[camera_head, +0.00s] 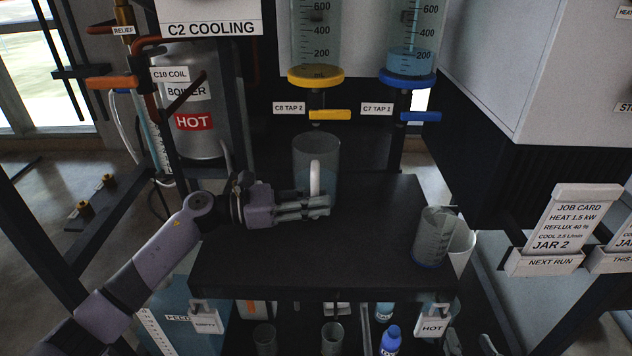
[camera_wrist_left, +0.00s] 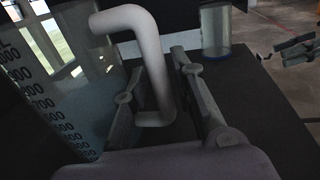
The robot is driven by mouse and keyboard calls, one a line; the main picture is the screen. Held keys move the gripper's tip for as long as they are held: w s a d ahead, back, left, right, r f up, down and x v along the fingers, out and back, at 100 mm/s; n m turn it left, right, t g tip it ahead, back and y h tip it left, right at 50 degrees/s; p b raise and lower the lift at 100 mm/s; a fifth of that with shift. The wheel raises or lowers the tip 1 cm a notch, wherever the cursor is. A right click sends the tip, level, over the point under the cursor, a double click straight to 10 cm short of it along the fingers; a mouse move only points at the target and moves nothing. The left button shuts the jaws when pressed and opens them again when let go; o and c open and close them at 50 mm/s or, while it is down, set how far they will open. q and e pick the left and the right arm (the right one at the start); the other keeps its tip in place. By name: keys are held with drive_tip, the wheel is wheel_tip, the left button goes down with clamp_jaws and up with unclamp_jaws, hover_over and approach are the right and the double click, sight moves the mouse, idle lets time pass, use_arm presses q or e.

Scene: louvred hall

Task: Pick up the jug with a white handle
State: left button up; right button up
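The clear jug (camera_head: 310,150) with a white handle (camera_head: 315,178) stands on the dark shelf under the yellow tap, handle toward me. In the left wrist view, the jug (camera_wrist_left: 75,95) with its volume scale fills the left side, and its white handle (camera_wrist_left: 150,55) rises between my fingers. My left gripper (camera_head: 326,205) is open at the handle, fingers (camera_wrist_left: 163,95) on either side with a gap remaining. Whether one finger touches the handle is unclear. My right gripper (camera_head: 472,344) is low at the lower right, fingers apart and empty; it also shows in the left wrist view (camera_wrist_left: 295,50).
A second clear jug (camera_head: 434,238) with a blue base stands at the shelf's right edge, a white handle-like part (camera_head: 461,246) beside it. Yellow (camera_head: 330,115) and blue (camera_head: 421,117) tap levers hang above. The shelf's middle (camera_head: 370,235) is clear. Bottles and cups stand below.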

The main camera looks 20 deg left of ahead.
use_arm(q)
drive_tip(key=shift+d, duration=0.15)
drive_tip(key=shift+c, duration=0.5)
clamp_jaws()
drive_tip(key=shift+w+r, duration=0.1)
